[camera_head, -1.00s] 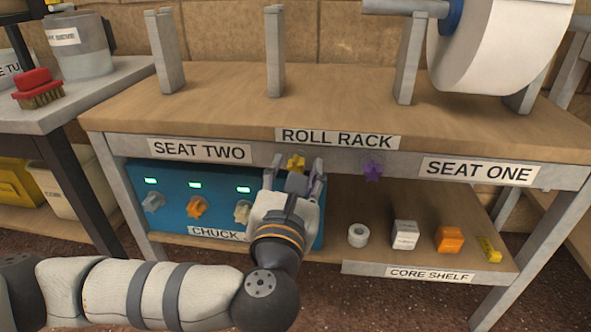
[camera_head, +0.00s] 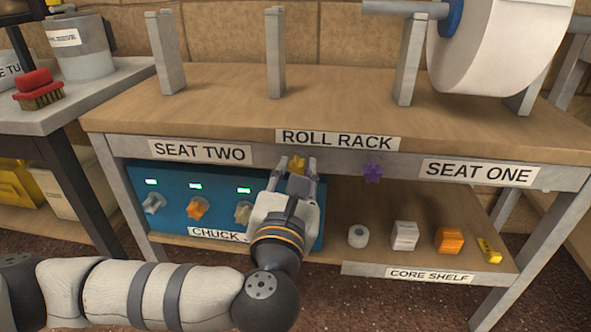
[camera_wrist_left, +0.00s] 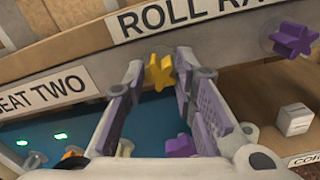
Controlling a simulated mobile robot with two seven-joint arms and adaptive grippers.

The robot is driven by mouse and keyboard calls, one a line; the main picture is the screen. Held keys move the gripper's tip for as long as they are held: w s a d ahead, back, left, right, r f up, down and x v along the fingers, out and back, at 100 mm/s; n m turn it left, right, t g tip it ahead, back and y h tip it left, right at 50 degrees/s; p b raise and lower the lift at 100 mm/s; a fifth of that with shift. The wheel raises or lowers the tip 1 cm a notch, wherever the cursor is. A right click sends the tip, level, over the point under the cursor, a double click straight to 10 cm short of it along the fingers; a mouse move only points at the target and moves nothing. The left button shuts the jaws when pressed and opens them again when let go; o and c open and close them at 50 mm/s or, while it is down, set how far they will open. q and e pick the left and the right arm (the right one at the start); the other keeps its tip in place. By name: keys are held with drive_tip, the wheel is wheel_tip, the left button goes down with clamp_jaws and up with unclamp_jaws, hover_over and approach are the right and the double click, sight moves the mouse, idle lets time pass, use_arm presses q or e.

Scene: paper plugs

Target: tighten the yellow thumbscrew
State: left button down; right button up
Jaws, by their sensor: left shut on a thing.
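The yellow thumbscrew (camera_head: 297,164) is star-shaped and sits on the front rail of the roll rack, just under the ROLL RACK label. It also shows in the left wrist view (camera_wrist_left: 160,72), between the fingertips. My left gripper (camera_head: 296,168) reaches up to it from below and in front, shut on it with a finger on each side. The fingers and wrist partly cover its lower part. My right gripper does not show in any view.
A purple star thumbscrew (camera_head: 373,171) is on the same rail to the right. Below left is a blue CHUCK panel (camera_head: 170,222) with several knobs and green lights. The core shelf (camera_head: 385,257) holds small items. A large white roll (camera_head: 490,50) hangs at upper right.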

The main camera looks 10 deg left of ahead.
use_arm(q)
drive_tip(key=m+p, duration=0.3)
drive_tip(key=m, duration=0.1)
drive_tip(key=shift+r, duration=0.25)
drive_tip(key=m+p, duration=0.4)
drive_tip(key=m, duration=0.1)
drive_tip(key=shift+d, duration=0.1)
drive_tip(key=m+p, duration=0.4)
drive_tip(key=m, duration=0.2)
drive_tip(key=shift+f, duration=0.15)
drive_tip(key=m+p, duration=0.2)
drive_tip(key=m, duration=0.3)
drive_tip(key=shift+s+p, duration=0.1)
drive_tip(key=shift+p, duration=0.25)
drive_tip(key=shift+f+m, duration=0.15)
drive_tip(key=shift+m, duration=0.45)
drive_tip(key=shift+f, duration=0.1)
drive_tip(key=c, duration=1.6)
unclamp_jaws()
drive_tip(key=shift+o, duration=1.2)
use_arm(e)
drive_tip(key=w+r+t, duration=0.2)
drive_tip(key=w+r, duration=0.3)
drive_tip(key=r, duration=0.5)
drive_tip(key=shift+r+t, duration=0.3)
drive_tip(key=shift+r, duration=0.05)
